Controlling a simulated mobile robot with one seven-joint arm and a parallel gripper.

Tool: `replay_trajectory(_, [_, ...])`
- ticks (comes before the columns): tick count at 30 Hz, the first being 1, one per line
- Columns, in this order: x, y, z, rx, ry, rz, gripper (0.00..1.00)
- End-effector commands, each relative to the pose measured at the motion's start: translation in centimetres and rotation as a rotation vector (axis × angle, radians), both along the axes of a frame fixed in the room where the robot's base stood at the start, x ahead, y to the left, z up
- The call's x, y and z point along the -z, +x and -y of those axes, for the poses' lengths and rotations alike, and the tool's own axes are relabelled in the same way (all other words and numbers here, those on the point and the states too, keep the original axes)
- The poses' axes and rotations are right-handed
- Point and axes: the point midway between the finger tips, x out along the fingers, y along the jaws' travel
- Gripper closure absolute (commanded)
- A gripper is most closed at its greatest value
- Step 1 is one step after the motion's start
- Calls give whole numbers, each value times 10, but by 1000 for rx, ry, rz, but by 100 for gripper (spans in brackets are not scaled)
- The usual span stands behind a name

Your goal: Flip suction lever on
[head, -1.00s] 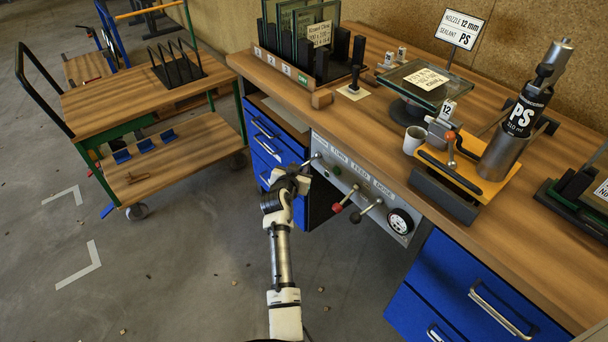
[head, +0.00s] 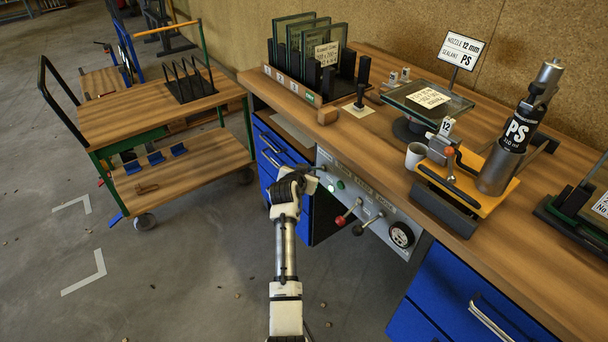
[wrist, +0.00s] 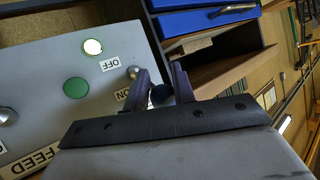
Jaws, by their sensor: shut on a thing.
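The suction lever (wrist: 160,95) shows in the wrist view as a dark round knob held between my gripper's fingers. My gripper (wrist: 159,88) is shut on this knob, just off the panel face. A metal fitting (wrist: 132,72) sits on the panel beside the fingers, between the OFF label (wrist: 110,63) and the ON label (wrist: 122,94). The lever's shaft is mostly hidden by a finger. In the head view my gripper (head: 299,178) is at the left end of the grey control panel (head: 376,232) and hides most of the lever.
On the panel, a green button (wrist: 75,88) and a bright round lamp (wrist: 92,47) are near the labels. A red-knobbed lever (head: 341,220) and a dark-knobbed lever (head: 358,230) stick out to the right. Blue drawers (head: 272,165) and the wooden bench (head: 455,205) surround the panel.

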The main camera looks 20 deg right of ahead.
Motion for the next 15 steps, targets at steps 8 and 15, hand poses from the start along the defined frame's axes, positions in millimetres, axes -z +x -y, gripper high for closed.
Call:
replay_trajectory(8, [-24, 5, 6, 4, -15, 42, 100])
replay_trajectory(15, [-24, 4, 8, 6, -15, 42, 73])
